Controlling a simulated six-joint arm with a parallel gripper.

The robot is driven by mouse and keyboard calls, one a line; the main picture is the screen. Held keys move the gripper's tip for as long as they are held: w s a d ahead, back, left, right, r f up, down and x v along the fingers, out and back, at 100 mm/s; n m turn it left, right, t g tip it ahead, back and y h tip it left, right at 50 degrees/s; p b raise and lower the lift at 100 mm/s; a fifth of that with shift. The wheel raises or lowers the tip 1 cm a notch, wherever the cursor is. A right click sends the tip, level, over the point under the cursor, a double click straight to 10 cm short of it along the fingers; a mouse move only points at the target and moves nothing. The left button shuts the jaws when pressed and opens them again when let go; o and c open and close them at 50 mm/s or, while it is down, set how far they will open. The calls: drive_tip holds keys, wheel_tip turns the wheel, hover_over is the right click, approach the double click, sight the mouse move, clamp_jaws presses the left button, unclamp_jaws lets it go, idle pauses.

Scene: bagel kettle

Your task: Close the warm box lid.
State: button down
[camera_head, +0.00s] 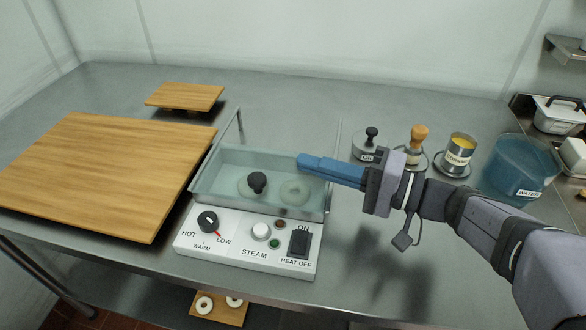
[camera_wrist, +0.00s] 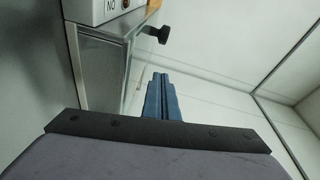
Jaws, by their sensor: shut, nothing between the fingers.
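The warm box (camera_head: 205,183) is a clear-walled box behind a white control panel. Thin metal uprights rise at its back corners, and a faint clear pane seems to stand between them, perhaps the raised lid. A black knob (camera_head: 257,182) on a round base and a pale ring (camera_head: 294,190) show within the box outline; I cannot tell what the knob is fixed to. My gripper (camera_head: 303,162) is shut and empty, its blue fingers pointing left over the right part of the box. They also show in the wrist view (camera_wrist: 163,78); contact with the box cannot be told.
The control panel (camera_head: 245,245) has a dial, a white button and a black switch. A large wooden board (camera_head: 100,165) is left, a smaller board (camera_head: 184,96) behind. A stamp-like tool (camera_head: 371,140), a yellow-topped can (camera_head: 459,150) and a blue water tub (camera_head: 520,165) stand right.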

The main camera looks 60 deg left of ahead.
drive_tip(key=v, duration=0.7)
drive_tip(key=shift+b, duration=0.45)
